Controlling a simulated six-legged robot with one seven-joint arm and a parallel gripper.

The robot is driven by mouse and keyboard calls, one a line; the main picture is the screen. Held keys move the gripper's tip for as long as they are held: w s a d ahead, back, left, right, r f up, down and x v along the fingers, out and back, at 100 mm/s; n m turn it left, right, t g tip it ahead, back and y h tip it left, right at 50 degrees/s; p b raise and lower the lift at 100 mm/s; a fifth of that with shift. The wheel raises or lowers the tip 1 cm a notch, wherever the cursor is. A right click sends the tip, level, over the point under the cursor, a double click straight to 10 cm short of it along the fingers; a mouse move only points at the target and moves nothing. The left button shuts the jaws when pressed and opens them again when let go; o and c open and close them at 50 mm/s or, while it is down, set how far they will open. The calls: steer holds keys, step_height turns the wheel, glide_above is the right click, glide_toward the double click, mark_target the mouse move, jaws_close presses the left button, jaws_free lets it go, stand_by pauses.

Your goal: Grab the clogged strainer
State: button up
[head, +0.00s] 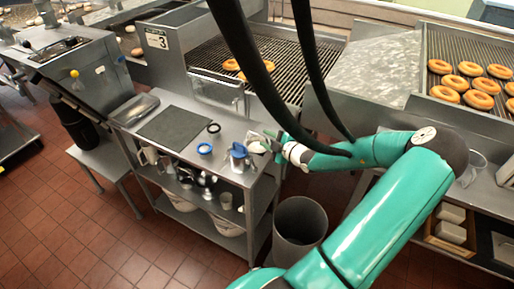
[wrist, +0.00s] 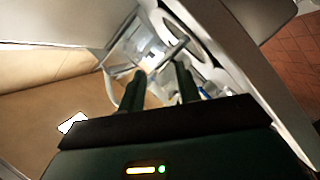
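My gripper (head: 272,146) is at the right end of the steel cart's top, close to a small pale object (head: 255,146) that I cannot make out clearly. In the wrist view my two dark fingers (wrist: 160,80) stand apart. A pale, metal-framed shape (wrist: 148,55) with a bar lies beyond their tips; it may be the strainer, but I cannot tell. I see nothing clearly held between the fingers. A blue cup-like vessel (head: 238,158) stands just left of my gripper.
The steel cart (head: 180,114) carries a dark mat (head: 175,128), a black ring (head: 213,128) and a blue-rimmed round item (head: 204,149). A grey bin (head: 299,228) stands on the floor beside it. Doughnuts (head: 470,69) lie on the right rack.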

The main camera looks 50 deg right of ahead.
mark_target(260, 136)
steer(key=x, duration=0.4)
jaws_close()
stand_by(0.4)
